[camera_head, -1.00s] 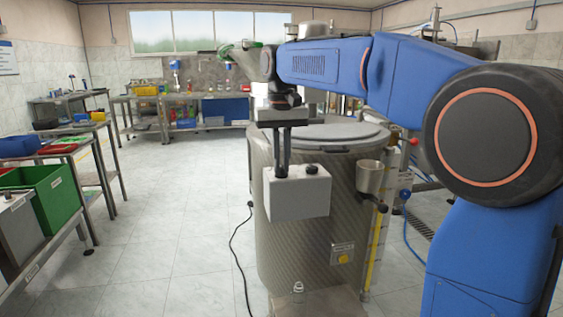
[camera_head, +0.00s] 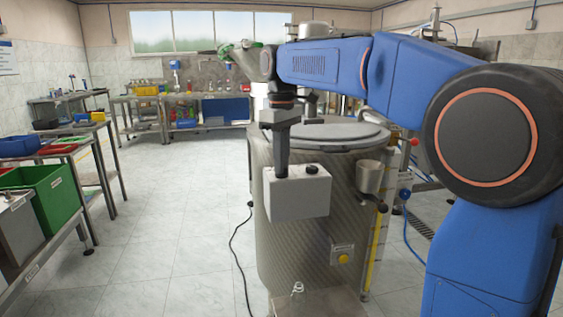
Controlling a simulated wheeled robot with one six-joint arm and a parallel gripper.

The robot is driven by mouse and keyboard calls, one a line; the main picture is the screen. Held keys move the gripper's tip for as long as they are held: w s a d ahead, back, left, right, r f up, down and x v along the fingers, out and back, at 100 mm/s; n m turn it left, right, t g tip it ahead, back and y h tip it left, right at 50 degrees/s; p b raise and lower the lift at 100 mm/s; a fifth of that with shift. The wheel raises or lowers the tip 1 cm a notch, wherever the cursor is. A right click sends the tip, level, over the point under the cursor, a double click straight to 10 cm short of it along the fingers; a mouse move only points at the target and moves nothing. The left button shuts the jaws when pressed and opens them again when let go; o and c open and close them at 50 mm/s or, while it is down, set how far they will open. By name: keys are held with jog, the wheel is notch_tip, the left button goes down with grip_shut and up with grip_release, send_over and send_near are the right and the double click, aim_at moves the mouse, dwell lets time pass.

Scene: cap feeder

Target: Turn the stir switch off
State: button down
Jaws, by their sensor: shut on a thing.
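A light grey control box (camera_head: 297,196) is at the front of the large mixing vessel (camera_head: 330,225). My gripper (camera_head: 282,168) points straight down onto the left part of the box's top. Its fingers are seen edge-on, one behind the other, and are shut on the stir switch, a dark knob there. The fingers hide most of the switch, so I cannot read its setting. A small dark knob (camera_head: 311,169) stands free on the box top, just right of my gripper.
The vessel has a round grey lid (camera_head: 340,136) behind my gripper. A green crate (camera_head: 58,195) is at the left. The floor between is clear, apart from a black cable.

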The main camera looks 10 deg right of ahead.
jog(key=shift+n, duration=0.3)
jog(key=c, duration=1.8)
grip_release()
notch_tip(320, 180, up, 18)
jog(key=shift+f, duration=0.25)
jog(key=s+d+f+m+t, duration=0.1)
jog(key=s+d+f+m, duration=0.1)
jog(key=s+d+f, duration=0.35)
jog(key=s+d+f+m+t, duration=0.1)
jog(key=s+d+f+m, duration=0.1)
jog(key=s+f, duration=0.65)
jog(key=s+d+f+m+t, duration=0.1)
jog(key=s+f, duration=0.5)
jog(key=f, duration=0.2)
jog(key=s+d+f+m+t, duration=0.1)
jog(key=s+d+f+m, duration=0.1)
jog(key=s+f, duration=0.4)
jog(key=s+d+f+m, duration=0.2)
jog(key=s+f, duration=0.3)
jog(key=f, duration=0.6)
jog(key=shift+s+t, duration=0.4)
